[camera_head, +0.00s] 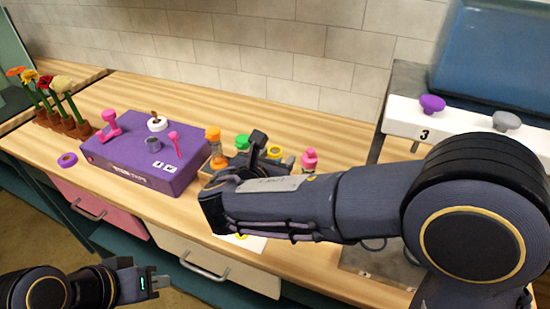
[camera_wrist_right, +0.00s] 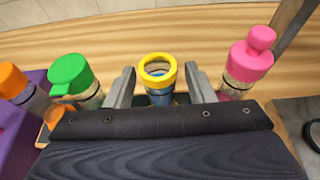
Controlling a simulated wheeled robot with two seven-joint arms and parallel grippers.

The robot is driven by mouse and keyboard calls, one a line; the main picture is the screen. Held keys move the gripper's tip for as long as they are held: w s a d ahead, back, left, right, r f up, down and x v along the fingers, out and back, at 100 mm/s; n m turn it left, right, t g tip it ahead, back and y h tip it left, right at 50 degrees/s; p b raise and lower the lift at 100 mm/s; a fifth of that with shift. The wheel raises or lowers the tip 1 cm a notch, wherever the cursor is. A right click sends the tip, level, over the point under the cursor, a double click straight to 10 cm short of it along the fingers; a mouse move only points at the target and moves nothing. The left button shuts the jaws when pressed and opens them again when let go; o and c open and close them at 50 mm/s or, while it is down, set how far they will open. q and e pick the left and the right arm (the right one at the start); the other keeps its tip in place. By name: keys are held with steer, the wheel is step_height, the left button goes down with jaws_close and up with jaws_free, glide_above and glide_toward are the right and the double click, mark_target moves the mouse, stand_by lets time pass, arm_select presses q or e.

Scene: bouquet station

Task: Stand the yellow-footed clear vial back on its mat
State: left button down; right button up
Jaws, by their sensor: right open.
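The vial with a yellow ring-shaped end (camera_head: 273,153) is behind my right gripper in the head view, in a row with other coloured vials. In the right wrist view its yellow ring (camera_wrist_right: 158,66) faces up, with a bluish clear body below. My right gripper (camera_wrist_right: 161,87) is open, with one finger on each side of this vial; contact cannot be told. A white mat (camera_head: 257,244) with a yellow ring mark lies at the counter's front, partly hidden by my right arm. My left gripper (camera_head: 152,283) is low at the left, off the counter; its jaws are unclear.
Orange (camera_head: 212,134), green (camera_head: 242,141) and pink (camera_head: 309,158) topped vials stand close beside the yellow one. A purple box (camera_head: 140,174) with small items is to the left. Bare counter lies behind the row.

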steer(key=shift+r, duration=0.1)
steer(key=shift+s+a+r, duration=0.1)
steer(key=shift+r, duration=0.05)
steer(key=v, duration=1.1)
steer(key=shift+s, duration=0.35)
steer(key=shift+a, duration=0.2)
